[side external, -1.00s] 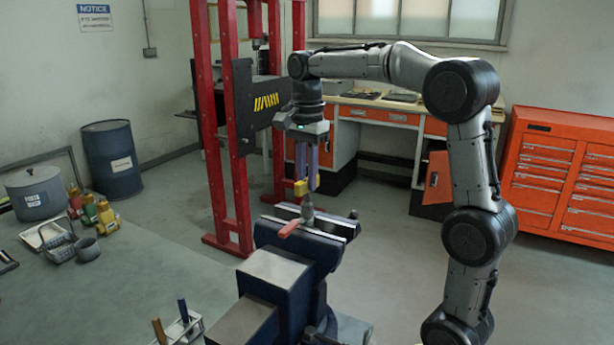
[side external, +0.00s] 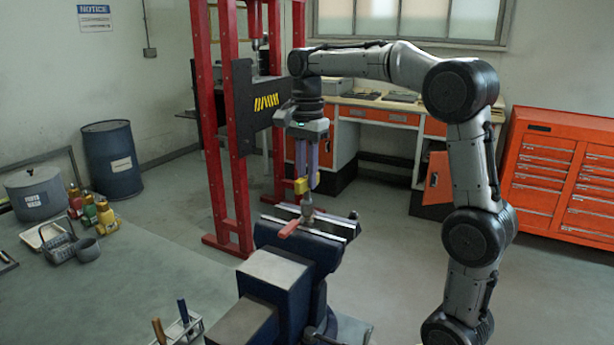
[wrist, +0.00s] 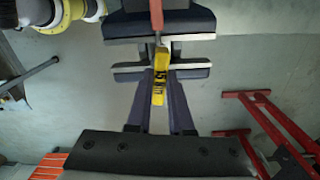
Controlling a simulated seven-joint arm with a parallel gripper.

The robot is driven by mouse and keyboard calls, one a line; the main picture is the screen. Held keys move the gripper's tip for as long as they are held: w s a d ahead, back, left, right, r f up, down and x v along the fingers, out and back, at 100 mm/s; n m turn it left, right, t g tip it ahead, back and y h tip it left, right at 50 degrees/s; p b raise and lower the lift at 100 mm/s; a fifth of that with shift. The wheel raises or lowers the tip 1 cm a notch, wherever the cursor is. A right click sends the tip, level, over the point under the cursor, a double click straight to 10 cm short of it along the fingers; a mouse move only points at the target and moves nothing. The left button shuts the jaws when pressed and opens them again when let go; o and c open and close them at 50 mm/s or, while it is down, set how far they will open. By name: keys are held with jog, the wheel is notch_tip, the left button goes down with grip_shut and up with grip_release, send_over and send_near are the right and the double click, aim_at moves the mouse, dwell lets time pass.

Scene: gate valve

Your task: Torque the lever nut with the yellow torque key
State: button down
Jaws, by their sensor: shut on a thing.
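My gripper (side external: 307,181) points straight down above the vise (side external: 275,272) and is shut on the yellow torque key (side external: 301,186). In the wrist view the yellow key (wrist: 160,75) lies between the two fingertips of my gripper (wrist: 160,92), with dark markings on its face. A valve body (side external: 307,207) stands upright between the vise jaws, with a red lever (side external: 289,228) pointing to the front left. The red lever also shows at the top of the wrist view (wrist: 157,14). The key's lower end is right over the valve top; I cannot tell whether it touches the nut, which is hidden.
A red press frame (side external: 237,150) stands behind the vise. A table at left holds a grey pot (side external: 36,193), several small bottles (side external: 90,209) and a basket (side external: 62,247). A tool rack (side external: 183,330) is at the front. Floor right of the vise is clear.

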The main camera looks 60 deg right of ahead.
jog(key=shift+r, duration=1.95)
